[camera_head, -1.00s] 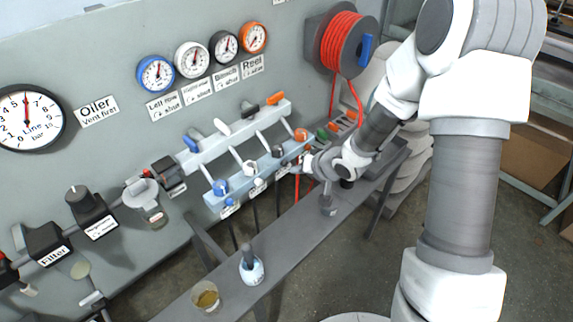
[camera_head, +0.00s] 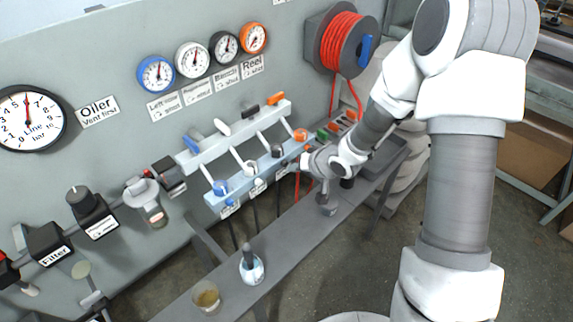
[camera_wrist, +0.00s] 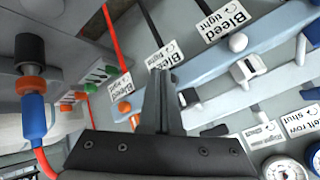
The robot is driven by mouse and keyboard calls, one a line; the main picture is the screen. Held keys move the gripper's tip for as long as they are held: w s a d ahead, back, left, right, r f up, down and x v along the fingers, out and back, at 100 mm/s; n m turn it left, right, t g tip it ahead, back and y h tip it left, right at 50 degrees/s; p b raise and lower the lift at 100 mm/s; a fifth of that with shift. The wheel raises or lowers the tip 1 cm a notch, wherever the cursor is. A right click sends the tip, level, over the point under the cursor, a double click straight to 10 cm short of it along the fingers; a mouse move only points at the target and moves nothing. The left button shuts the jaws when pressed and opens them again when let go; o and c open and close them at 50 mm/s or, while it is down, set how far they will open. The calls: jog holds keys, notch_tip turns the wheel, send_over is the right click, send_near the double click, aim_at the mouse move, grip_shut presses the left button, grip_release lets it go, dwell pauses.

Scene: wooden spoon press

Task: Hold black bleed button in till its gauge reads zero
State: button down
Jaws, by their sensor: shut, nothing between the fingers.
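My gripper (camera_head: 291,167) is shut and empty, its tip close to the front of the light blue lower rail (camera_head: 235,188). In the wrist view the shut fingers (camera_wrist: 163,78) point at the rail beside a "Bleed tight" label (camera_wrist: 161,60). The black bleed button is hidden behind the fingertips, so I cannot tell whether they touch it or it is pressed. The black-rimmed gauge (camera_head: 225,47) hangs on the wall third from left in its row, its needle off to one side; its exact reading is too small to tell.
A white bleed button (camera_wrist: 238,42) and an orange one (camera_wrist: 125,107) flank the fingers. Valve levers (camera_head: 250,110) stand on the upper rail. A grey shelf (camera_head: 290,235) below carries a bottle (camera_head: 251,268) and a cup (camera_head: 206,297). A red hose reel (camera_head: 345,42) hangs to the right.

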jog(key=shift+w+a, duration=0.35)
dwell(1.6)
dwell(1.0)
jog(key=shift+s+d, duration=0.65)
jog(key=shift+s, duration=0.05)
jog(key=shift+d, duration=0.1)
jog(key=s+d, duration=0.1)
jog(key=s+d+p, duration=0.1)
jog(key=s+d, duration=0.1)
jog(key=shift+s+d, duration=0.2)
jog(key=shift+s, duration=0.05)
dwell(0.5)
